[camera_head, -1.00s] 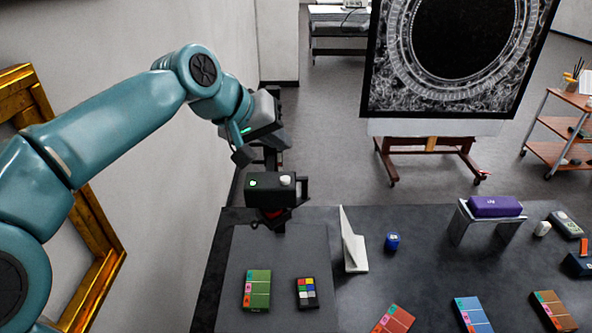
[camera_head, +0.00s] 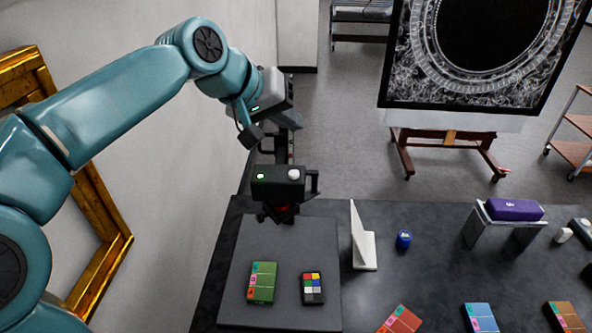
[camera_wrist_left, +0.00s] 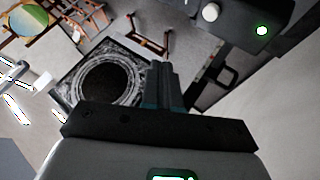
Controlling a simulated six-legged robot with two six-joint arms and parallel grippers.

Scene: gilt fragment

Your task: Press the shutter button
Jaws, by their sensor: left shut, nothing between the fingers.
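A black box-shaped camera (camera_head: 276,183) stands on a dark support at the table's far left. Its top carries a white round button (camera_head: 293,174) and a green light (camera_head: 260,176). In the left wrist view the camera (camera_wrist_left: 240,14) fills the top right, with the white button (camera_wrist_left: 210,12) and green light (camera_wrist_left: 262,30) visible. My left gripper (camera_head: 288,121) is above the camera in the head view, apart from the button. In the wrist view its fingers (camera_wrist_left: 158,68) are together and empty, left of and below the button. My right gripper is not in view.
The dark table (camera_head: 435,278) holds a green card (camera_head: 262,283), a colour chart (camera_head: 313,289), a white angled panel (camera_head: 364,250), a blue jar (camera_head: 404,240) and a purple case (camera_head: 513,209) on a stand. A gilt frame (camera_head: 112,255) leans at the left wall. An easel picture (camera_head: 400,85) stands behind.

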